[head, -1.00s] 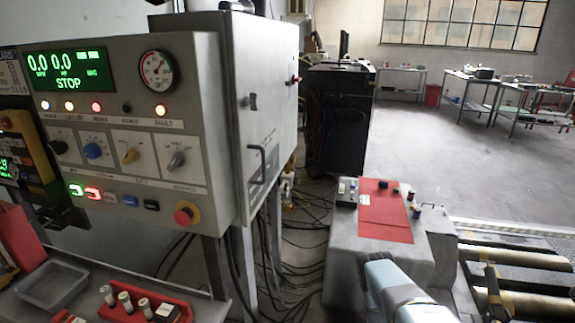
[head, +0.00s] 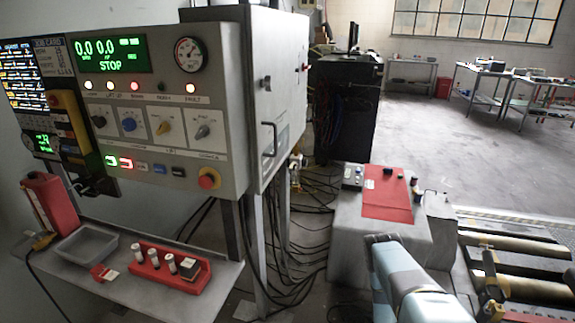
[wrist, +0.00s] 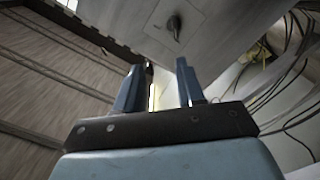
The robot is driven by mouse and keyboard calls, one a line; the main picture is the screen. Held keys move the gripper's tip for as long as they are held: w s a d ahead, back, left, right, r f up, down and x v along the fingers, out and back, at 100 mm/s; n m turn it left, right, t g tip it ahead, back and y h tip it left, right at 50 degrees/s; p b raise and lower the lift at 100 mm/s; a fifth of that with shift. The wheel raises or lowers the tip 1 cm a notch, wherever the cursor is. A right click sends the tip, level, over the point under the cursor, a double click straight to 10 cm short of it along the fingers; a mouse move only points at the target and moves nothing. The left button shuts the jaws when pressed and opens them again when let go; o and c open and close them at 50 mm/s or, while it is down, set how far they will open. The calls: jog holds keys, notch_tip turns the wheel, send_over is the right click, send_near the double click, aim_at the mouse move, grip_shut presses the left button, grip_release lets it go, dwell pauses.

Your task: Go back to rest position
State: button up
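My gripper (wrist: 156,88) shows in the wrist view with its two blue fingers apart and nothing between them. Beyond the fingertips is a grey panel with a dark knob (wrist: 174,27). I cannot tell whether the fingers are close to that panel. In the head view my blue-grey arm reaches up from the bottom edge, right of centre, and the gripper itself cannot be made out there. The control cabinet (head: 262,100) stands at the left, with its green display (head: 98,54) reading zeros and STOP.
A shelf below the cabinet holds a grey tray (head: 88,243) and a red holder (head: 167,270) with several small cylinders. A grey housing with a red top (head: 387,194) stands beyond my arm. Rollers (head: 520,257) lie at the right. Cables (head: 300,215) hang and trail on the floor.

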jog(key=w+r+m+g, duration=0.2)
jog(key=w+r, duration=0.8)
jog(key=r, duration=0.4)
jog(key=w+r+m+g, duration=0.1)
jog(key=w+r, duration=0.9)
jog(key=r, duration=0.4)
jog(key=s+a+r+m+g+y, duration=0.1)
jog(key=a+r, duration=0.3)
jog(key=r, duration=1.1)
jog(key=s+a+r+m+g+y, duration=0.1)
jog(key=a+r+g, duration=0.15)
jog(key=r, duration=1.15)
jog(key=s+a+r+g+y, duration=0.1)
jog(key=s+a+r, duration=0.3)
jog(key=s+r, duration=0.6)
jog(key=s+a+r+g+y, duration=0.15)
jog(key=s+a+r, duration=0.35)
jog(key=s+r, duration=0.6)
jog(key=s+a+r+g, duration=0.1)
jog(key=s+a+r, duration=0.1)
jog(key=s, duration=1.4)
jog(key=s+a+r+g, duration=0.1)
jog(key=s+a+r, duration=0.1)
jog(key=s, duration=1.3)
jog(key=shift+s+r+y, duration=0.15)
jog(key=shift+s+y, duration=0.2)
jog(key=shift+s, duration=0.05)
